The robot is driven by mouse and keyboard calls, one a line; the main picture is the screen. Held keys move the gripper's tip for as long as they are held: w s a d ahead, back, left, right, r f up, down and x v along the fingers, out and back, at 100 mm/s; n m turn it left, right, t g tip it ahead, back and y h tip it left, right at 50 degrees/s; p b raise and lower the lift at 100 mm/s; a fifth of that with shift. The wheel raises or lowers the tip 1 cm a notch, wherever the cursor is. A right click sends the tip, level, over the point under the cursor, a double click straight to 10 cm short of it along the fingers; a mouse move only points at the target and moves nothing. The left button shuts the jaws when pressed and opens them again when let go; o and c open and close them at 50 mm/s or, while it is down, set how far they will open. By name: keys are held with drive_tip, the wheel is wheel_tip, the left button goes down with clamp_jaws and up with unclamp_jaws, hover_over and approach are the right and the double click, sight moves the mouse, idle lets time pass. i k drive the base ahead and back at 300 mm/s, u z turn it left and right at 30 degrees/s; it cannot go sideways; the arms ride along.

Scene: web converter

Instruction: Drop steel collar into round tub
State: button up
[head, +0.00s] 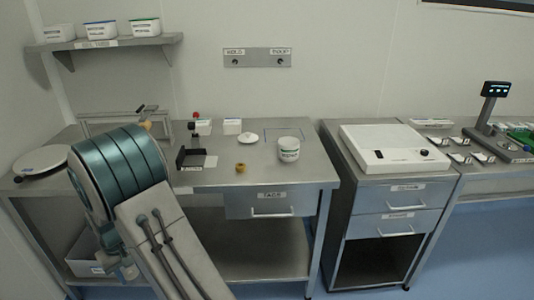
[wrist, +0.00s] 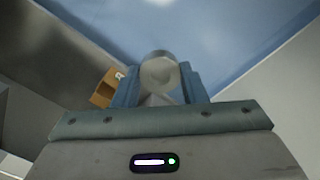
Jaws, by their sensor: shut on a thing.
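The steel collar (wrist: 158,70) is a round grey metal piece in the wrist view. It sits between the two blue fingers of my gripper (wrist: 160,84), which is shut on it. In the head view my teal and grey arm covers the left front of the bench, and I cannot make out the gripper or the collar there. A round white tub (head: 288,149) with a green-marked label stands upright near the right end of the bench. My gripper's distance from it cannot be told.
The workbench (head: 270,180) also holds a small brass ring (head: 240,167), a dark stand (head: 188,158) and a white dish (head: 247,138). A shelf (head: 105,44) with white containers hangs at upper left. A white flat machine (head: 392,147) stands to the right. An orange-brown block (wrist: 105,88) shows in the wrist view.

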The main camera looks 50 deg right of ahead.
sight(291, 156)
drive_tip(key=k, duration=0.6)
drive_tip(key=z, duration=1.5)
drive_tip(key=i, duration=0.65)
drive_tip(key=z, duration=0.05)
